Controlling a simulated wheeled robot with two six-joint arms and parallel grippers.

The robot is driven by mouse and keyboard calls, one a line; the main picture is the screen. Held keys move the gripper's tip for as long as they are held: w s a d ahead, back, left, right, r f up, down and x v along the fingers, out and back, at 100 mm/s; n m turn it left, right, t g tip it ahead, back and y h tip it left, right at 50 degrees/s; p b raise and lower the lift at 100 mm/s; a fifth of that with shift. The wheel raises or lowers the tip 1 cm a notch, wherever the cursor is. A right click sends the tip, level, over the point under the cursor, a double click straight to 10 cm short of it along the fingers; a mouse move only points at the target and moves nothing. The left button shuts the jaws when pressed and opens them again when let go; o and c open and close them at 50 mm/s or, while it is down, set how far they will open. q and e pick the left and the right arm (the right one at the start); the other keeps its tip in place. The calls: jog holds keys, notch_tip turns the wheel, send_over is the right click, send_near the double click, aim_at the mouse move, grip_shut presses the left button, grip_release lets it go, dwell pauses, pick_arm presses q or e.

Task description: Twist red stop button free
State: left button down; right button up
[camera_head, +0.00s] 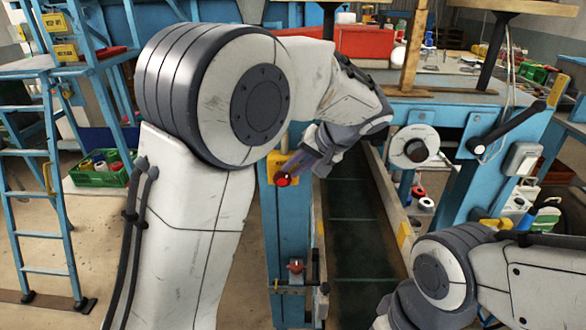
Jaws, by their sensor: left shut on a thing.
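The red stop button (283,179) sits on a yellow box (277,160) on the upright blue post (285,228) in the middle of the view. My left gripper (290,172) reaches down from the upper right to the button and is shut on it. The fingers partly cover the button and the front of the yellow box. My right arm comes in at the lower right, and its gripper is not in view.
A conveyor channel (352,220) runs just right of the post. A lever with a red knob (295,266) is lower on the post. A blue ladder (40,180) and a green crate of spools (104,172) stand at left. A blue machine frame (458,120) fills the right.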

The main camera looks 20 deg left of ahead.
pick_arm(q)
jog(key=shift+s+a+f, duration=0.15)
jog(key=shift+f, duration=0.25)
jog(key=c, duration=0.8)
grip_release()
jog(key=shift+c, duration=0.2)
jog(key=shift+a, duration=0.1)
jog(key=shift+r, duration=0.15)
jog(key=shift+d+r, duration=0.1)
jog(key=shift+d, duration=0.15)
jog(key=b+v, duration=0.2)
jog(key=v, duration=0.8)
